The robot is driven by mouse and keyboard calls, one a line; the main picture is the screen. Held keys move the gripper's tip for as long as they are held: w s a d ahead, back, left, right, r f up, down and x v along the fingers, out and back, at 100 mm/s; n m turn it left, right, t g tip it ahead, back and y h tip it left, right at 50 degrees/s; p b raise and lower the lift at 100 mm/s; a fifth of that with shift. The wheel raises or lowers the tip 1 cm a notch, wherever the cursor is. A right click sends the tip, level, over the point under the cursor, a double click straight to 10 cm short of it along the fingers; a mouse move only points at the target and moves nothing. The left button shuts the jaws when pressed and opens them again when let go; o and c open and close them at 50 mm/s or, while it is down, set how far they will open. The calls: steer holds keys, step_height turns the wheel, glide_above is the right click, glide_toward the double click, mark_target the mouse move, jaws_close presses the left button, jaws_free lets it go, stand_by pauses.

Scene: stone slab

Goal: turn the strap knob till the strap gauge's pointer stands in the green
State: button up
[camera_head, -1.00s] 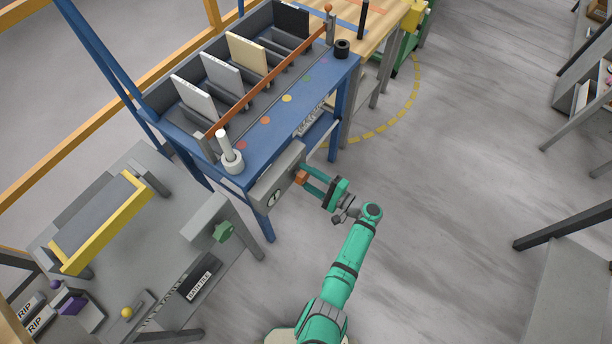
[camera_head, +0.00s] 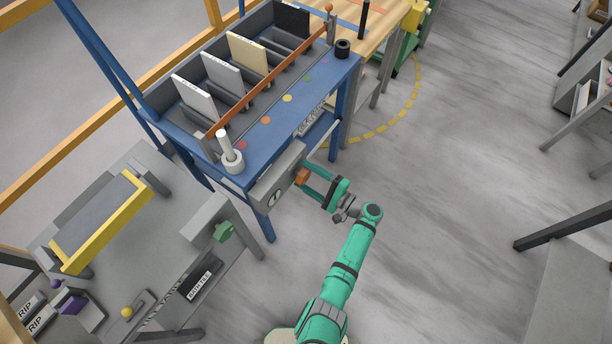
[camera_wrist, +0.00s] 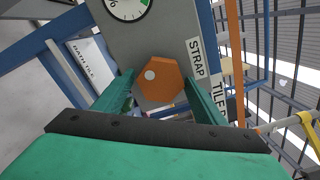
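The strap knob (camera_wrist: 161,79) is an orange hexagon with a pale dot on its left half, on a grey panel beside the STRAP label (camera_wrist: 196,58). It also shows in the head view (camera_head: 302,176). The strap gauge (camera_wrist: 125,8) is a white dial above the knob, cut by the top edge. Its green band shows at the right; I cannot read the pointer surely. In the head view the gauge (camera_head: 275,197) is tiny. My gripper (camera_wrist: 160,84) has its fingers apart, one on each side of the knob, with narrow gaps visible. It also shows in the head view (camera_head: 308,178).
The blue bench (camera_head: 265,130) with upright tiles stands over the panel. A grey table (camera_head: 150,220) with a yellow-framed press (camera_head: 105,225) and a green knob (camera_head: 224,231) is at the left. Open floor (camera_head: 450,200) lies to the right.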

steer(key=shift+d, duration=0.1)
steer(key=v, duration=1)
steer(key=shift+s+d, duration=0.25)
